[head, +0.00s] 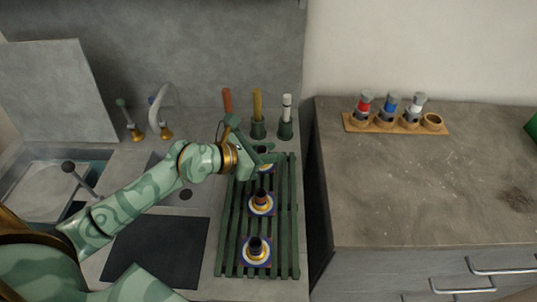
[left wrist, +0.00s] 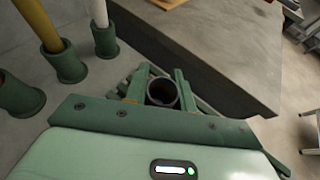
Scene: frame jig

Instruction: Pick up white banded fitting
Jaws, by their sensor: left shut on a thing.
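A white-banded fitting (head: 416,107) with a grey top stands upright in a wooden rack (head: 355,127) on the right counter. My left gripper (head: 266,153) is far to its left, over the far end of the green slatted rack (head: 286,235). In the left wrist view, my left gripper (left wrist: 160,90) is shut on a dark hollow cylinder (left wrist: 162,92), whose open round top faces the camera. Its sides are mostly hidden by the fingers, so I cannot tell any band on it. My right gripper is not in view.
Red-banded (head: 364,107) and blue-banded (head: 389,107) fittings share the wooden rack with an empty ring (head: 432,121). Two dark cups (head: 261,197) (head: 255,246) sit on round-patterned tiles on the slats. Upright rods in green holders (head: 257,128) stand behind my gripper. The right counter is mostly clear.

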